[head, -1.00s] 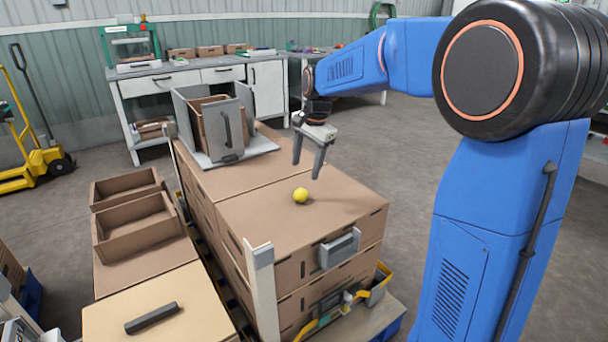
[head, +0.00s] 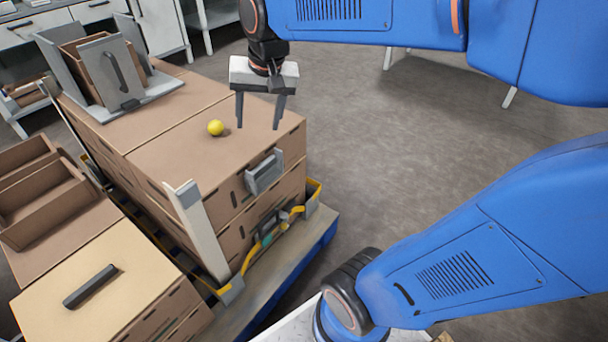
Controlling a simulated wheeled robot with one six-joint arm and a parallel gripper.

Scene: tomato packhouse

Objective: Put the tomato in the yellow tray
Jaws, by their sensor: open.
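A small round yellow tomato (head: 216,128) sits on top of the brown cardboard boxes (head: 190,160) stacked on a pallet. My gripper (head: 258,128) hangs with its fingers pointing down, to the right of the tomato in the head view. It is open and nothing is between its fingers. The fingertips are apart from the tomato; their exact height over the box top is hard to tell. I see no yellow tray in this view.
A grey upright holder (head: 125,92) with a brown crate stands behind on the boxes. A pale corner post (head: 198,230) and grey handle (head: 264,172) are at the near side. Open brown boxes (head: 40,215) and a black-handled lid (head: 120,268) lie left.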

